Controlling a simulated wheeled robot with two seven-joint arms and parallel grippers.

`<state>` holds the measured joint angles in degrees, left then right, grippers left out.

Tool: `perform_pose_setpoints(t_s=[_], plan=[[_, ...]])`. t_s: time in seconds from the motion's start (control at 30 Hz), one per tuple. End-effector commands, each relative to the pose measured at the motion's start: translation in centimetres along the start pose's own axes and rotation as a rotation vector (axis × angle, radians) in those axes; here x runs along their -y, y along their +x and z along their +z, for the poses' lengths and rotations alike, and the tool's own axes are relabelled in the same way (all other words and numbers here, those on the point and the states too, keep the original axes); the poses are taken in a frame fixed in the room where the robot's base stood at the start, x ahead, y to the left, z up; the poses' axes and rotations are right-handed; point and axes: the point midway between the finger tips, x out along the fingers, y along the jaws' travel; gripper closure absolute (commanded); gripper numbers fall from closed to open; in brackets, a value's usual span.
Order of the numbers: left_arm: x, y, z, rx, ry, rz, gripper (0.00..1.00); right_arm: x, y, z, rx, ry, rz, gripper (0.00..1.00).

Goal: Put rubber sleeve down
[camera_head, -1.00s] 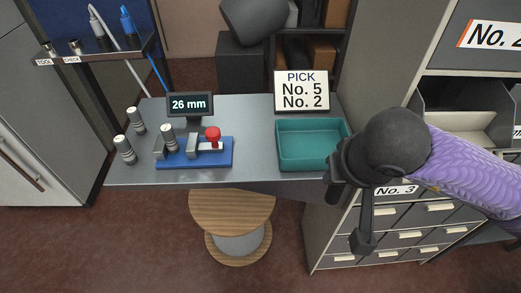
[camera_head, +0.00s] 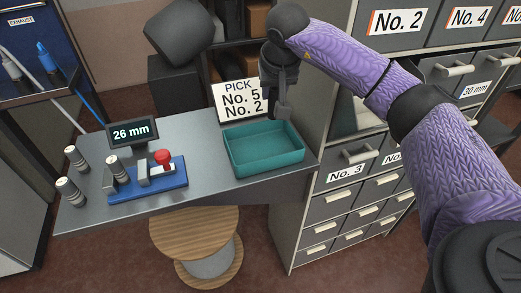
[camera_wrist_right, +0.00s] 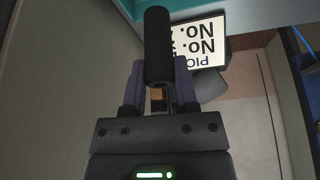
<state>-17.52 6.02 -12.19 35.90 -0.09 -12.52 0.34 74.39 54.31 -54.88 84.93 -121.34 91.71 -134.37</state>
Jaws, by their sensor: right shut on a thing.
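The rubber sleeve (camera_wrist_right: 158,48) is a black cylinder. In the right wrist view it stands out between the two fingers of my right gripper (camera_wrist_right: 158,88), which is shut on it. In the head view my right gripper (camera_head: 281,106) hangs over the back right part of the teal tray (camera_head: 268,157), in front of the PICK sign. I cannot make out the sleeve clearly from the dark gripper there. The tray looks empty inside. My left gripper is not in view.
The tray stands at the right of a grey bench (camera_head: 205,190). Left of it are a blue fixture (camera_head: 150,190) with a red knob, a "26 mm" display (camera_head: 133,132) and several small cylinders. A drawer cabinet (camera_head: 345,190) stands to the right. The PICK sign (camera_head: 238,98) is behind the tray.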

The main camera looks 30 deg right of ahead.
Motion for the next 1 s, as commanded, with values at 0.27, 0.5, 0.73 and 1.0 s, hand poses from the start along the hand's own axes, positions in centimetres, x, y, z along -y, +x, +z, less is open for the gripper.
perform_pose_setpoints(t_s=[0.27, 0.5, 0.73, 1.0], plan=[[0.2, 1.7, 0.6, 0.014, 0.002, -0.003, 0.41, -0.6, 5.3, 1.9, 0.005, 0.013, 0.005, 1.0], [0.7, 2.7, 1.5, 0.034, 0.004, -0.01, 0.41, -0.5, 9.0, 3.6, 0.005, 0.014, 0.006, 1.0], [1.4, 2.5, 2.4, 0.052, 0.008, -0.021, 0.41, -0.5, 9.1, 3.6, 0.001, 0.014, 0.004, 1.0], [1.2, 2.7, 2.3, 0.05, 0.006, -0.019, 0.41, -0.5, 9.4, 3.8, 0.001, 0.013, 0.004, 0.33]])
